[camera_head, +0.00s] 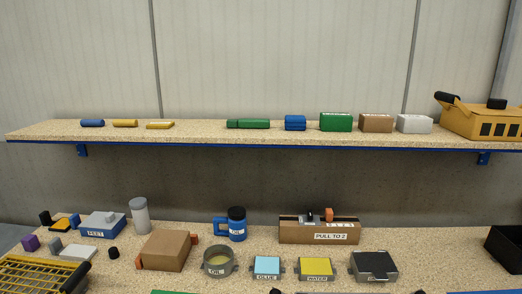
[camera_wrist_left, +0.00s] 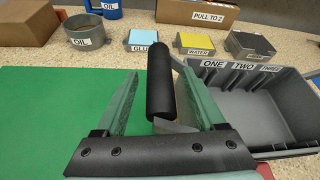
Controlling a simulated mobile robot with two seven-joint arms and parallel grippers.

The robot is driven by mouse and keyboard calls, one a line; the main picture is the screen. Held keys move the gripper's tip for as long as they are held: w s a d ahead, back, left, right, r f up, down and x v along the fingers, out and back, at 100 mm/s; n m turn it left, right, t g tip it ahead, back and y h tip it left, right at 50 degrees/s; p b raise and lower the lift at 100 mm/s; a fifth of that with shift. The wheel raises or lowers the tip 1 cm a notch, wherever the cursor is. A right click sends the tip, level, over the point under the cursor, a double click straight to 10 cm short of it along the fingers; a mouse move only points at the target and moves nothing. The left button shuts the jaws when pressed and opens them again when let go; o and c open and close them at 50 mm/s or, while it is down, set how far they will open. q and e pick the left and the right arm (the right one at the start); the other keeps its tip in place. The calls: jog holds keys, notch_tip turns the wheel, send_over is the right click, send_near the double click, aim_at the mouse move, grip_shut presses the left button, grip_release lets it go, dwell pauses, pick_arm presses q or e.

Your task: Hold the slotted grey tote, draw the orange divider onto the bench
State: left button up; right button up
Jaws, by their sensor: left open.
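The slotted grey tote (camera_wrist_left: 262,105) is at the right of the left wrist view. Its labels read ONE, TWO and THREE along the far rim. A black cylindrical handle (camera_wrist_left: 160,90) with a grey bracket stands at its left side. My left gripper (camera_wrist_left: 160,78) is open, with one green finger on each side of the handle; I cannot tell if they touch it. A small orange-red piece (camera_wrist_left: 265,171) shows at the lower edge of that view; I cannot tell if it is the divider. The head view does not clearly show the tote. My right gripper is not in view.
A green mat (camera_wrist_left: 50,120) lies left of the tote. Behind are an OIL pot (camera_head: 219,262), GLUE box (camera_head: 266,267), WATER box (camera_head: 316,269), dark-lidded box (camera_head: 373,265) and brown PULL TO 2 box (camera_head: 290,234). A loaded shelf (camera_head: 200,134) hangs above.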

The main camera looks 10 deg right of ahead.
pick_arm(q)
jog(key=v, duration=1.1)
jog(key=shift+s, duration=0.2)
